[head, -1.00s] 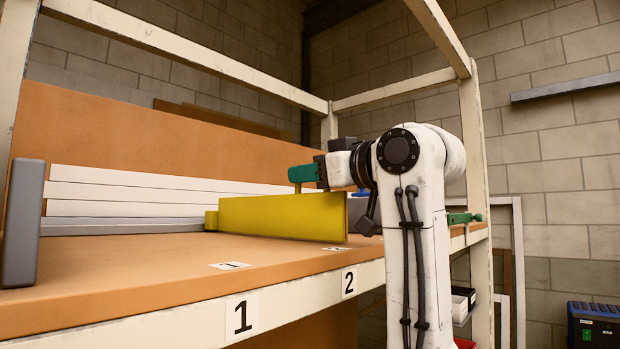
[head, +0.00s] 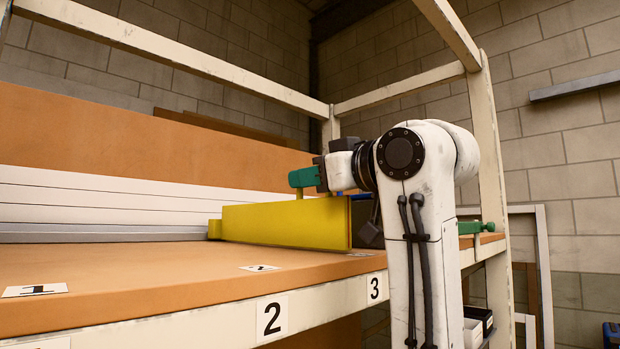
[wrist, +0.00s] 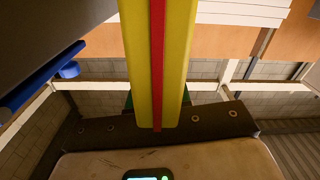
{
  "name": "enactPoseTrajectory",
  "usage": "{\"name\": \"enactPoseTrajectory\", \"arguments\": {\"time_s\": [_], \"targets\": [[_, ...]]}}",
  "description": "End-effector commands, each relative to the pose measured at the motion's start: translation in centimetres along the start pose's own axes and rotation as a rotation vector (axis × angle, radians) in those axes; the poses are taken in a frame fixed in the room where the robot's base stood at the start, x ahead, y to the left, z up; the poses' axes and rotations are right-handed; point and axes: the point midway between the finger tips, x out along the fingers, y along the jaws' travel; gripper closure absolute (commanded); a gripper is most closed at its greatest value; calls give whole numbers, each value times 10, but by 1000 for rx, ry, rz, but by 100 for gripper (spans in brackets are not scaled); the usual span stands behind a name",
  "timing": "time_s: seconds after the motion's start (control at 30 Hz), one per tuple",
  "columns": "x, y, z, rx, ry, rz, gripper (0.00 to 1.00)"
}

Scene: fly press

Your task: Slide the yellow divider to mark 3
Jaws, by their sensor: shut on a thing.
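The yellow divider (head: 285,225) stands upright on the orange bench top (head: 150,285) in the head view. Its near end is close to the small tile of mark 3 (head: 362,254), which is partly hidden; I cannot tell if they line up exactly. Mark 2's tile (head: 260,267) lies to the left, and mark 1's tile (head: 35,290) further left. My gripper (head: 306,179), with green fingers, is shut on the divider at its top edge, partly hidden by my wrist. In the wrist view the divider (wrist: 139,60) runs between the fingers with a red stripe down its middle.
White boards (head: 100,205) line the back of the bench. A dark block with a blue part (head: 362,197) stands just right of the divider, partly behind my arm. A green clamp (head: 478,228) sits at the right end.

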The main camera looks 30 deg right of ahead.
Motion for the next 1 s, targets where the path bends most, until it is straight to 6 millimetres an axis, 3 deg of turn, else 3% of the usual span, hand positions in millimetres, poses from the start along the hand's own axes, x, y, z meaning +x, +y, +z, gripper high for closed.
{"name": "enactPoseTrajectory", "arguments": {"time_s": [0.1, 0.13, 0.33, 0.77, 1.0], "targets": [[-2, 7, -2, 5, 5, 12, 100], [-2, 7, -2, 5, 5, 13, 80], [-2, 7, -1, 5, 3, 12, 62], [-1, 4, 0, 3, 1, 7, 62], [-26, 4, 3, 1, 4, 9, 62]]}}
